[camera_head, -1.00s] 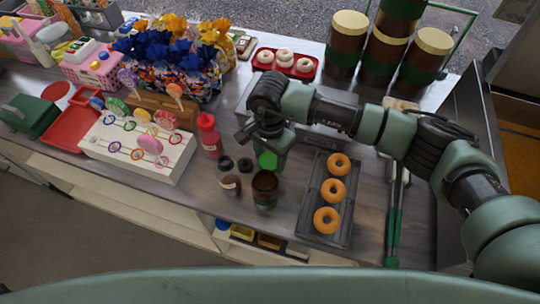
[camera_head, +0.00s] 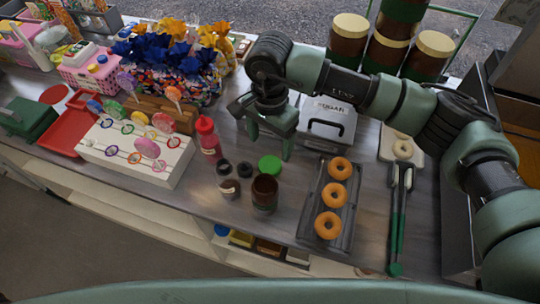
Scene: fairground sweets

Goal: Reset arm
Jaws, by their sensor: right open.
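My right arm (camera_head: 350,87) reaches in from the right across the counter. My right gripper (camera_head: 270,140) is open and empty, its fingers apart and pointing down. It is raised over the counter, left of the grey sugar box (camera_head: 327,122) and behind a green round lid (camera_head: 270,165). An open brown jar (camera_head: 264,192) stands just in front of the lid, clear of the fingers. My left gripper is not in view.
A dark tray with orange donuts (camera_head: 328,225), green-handled tongs (camera_head: 397,220) and a white board with a donut (camera_head: 403,148) are at right. A red bottle (camera_head: 207,138) and white lollipop stand (camera_head: 140,165) are at left. Large brown jars (camera_head: 347,40) stand behind the arm.

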